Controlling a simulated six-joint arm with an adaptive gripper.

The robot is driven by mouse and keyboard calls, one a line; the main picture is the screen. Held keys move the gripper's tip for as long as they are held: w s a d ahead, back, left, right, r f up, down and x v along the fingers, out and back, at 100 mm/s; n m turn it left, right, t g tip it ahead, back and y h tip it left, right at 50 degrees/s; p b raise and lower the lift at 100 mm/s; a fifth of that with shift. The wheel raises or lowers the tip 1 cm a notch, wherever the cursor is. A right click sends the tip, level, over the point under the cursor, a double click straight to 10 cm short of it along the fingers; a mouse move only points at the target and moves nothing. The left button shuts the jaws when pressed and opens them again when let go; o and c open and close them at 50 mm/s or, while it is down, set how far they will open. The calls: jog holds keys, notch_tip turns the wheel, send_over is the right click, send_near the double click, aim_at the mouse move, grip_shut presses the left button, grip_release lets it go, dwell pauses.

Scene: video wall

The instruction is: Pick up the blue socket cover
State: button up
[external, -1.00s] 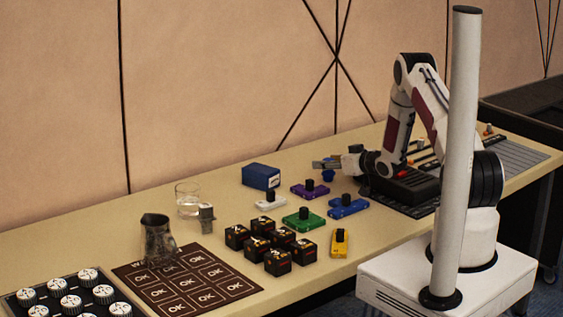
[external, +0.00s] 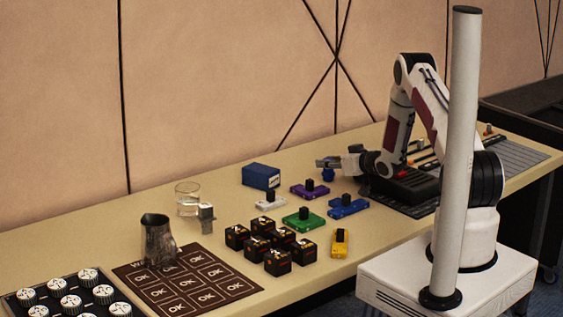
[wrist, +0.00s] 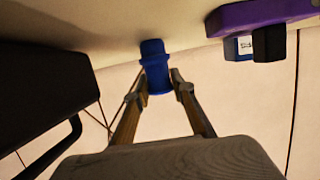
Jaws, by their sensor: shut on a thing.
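The blue socket cover (wrist: 156,68) sits between the two fingertips of my gripper (wrist: 160,84) in the wrist view. In the external view the cover (external: 328,175) shows as a small blue piece at the tip of my gripper (external: 326,164), left of the black console. My gripper is shut on it, with a finger on each side. The fingers hide part of the cover in the external view. I cannot tell exactly how far its lower end is from the table.
A purple block with a black knob (external: 310,190) lies just left of the gripper, with a blue one (external: 348,206) nearer. A dark console (external: 405,186) stands close on the right. A blue box (external: 261,176) and a glass (external: 188,199) stand farther left.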

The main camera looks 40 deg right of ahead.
jog(key=shift+r, duration=0.2)
jog(key=shift+r, duration=4.8)
jog(key=shift+a, duration=0.15)
